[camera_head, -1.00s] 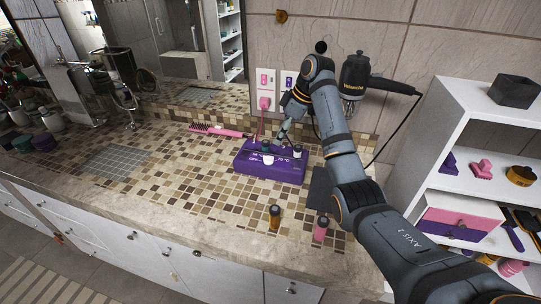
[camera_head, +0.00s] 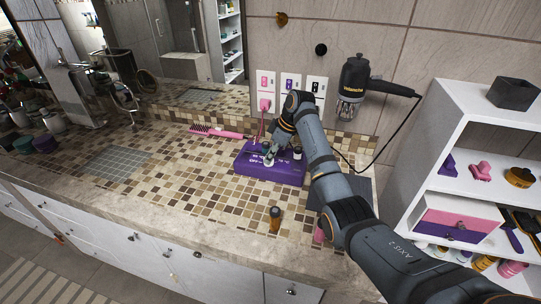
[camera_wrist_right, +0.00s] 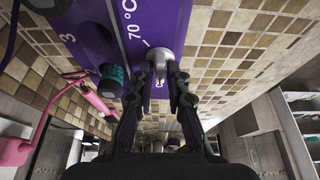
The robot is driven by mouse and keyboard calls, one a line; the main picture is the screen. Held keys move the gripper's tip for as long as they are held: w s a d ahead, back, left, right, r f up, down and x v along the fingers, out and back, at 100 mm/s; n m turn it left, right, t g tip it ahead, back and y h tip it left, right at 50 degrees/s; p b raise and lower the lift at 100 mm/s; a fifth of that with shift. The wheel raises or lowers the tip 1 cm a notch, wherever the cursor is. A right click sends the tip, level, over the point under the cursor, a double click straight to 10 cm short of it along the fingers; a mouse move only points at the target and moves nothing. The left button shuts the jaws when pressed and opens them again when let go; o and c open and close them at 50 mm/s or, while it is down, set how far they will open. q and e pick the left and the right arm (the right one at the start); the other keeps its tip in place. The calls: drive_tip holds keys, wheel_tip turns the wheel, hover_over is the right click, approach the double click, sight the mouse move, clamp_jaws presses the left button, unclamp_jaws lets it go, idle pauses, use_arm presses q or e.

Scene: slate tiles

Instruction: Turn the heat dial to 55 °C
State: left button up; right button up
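The purple control box (camera_head: 262,172) sits on the tiled counter with white lettering on top. In the right wrist view its panel (camera_wrist_right: 139,22) reads 70 °C beside a silver-grey knob (camera_wrist_right: 160,58). A teal dial (camera_wrist_right: 112,77) stands to the left, near a 3. A dark-topped dial (camera_head: 297,151) is at the box's right in the head view. My right gripper (camera_wrist_right: 161,80) is open, its two fingers on either side of the silver knob; I cannot tell whether they touch it. In the head view the right gripper (camera_head: 270,148) is low over the box. My left gripper is out of view.
An amber bottle (camera_head: 275,218) stands in front of the box; a pink one (camera_head: 319,235) is partly behind my arm. A pink brush (camera_head: 216,131) lies behind left. A hair dryer (camera_head: 355,80) hangs on the wall, and a white shelf (camera_head: 455,145) stands right.

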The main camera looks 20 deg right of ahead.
clamp_jaws()
drive_tip(key=shift+r+p, duration=0.1)
drive_tip(key=shift+p, duration=0.4)
drive_tip(key=m+h+p, duration=0.1)
drive_tip(key=m+p, duration=0.2)
drive_tip(key=p, duration=0.2)
drive_tip(key=m+t+h+p, duration=0.1)
drive_tip(key=m+p, duration=0.3)
drive_tip(key=p, duration=0.1)
drive_tip(key=shift+s+a+r+t+p, duration=0.2)
drive_tip(key=shift+t+p, duration=0.1)
drive_tip(key=shift+p, duration=0.05)
drive_tip(key=shift+f+m+h+p, duration=0.1)
drive_tip(key=shift+m+h+p, duration=0.5)
drive_tip(key=shift+m+p, duration=0.5)
drive_tip(key=shift+f+m+p, duration=0.15)
drive_tip(key=shift+m+p, duration=0.3)
drive_tip(key=shift+m, duration=0.35)
drive_tip(key=shift+h, duration=0.3)
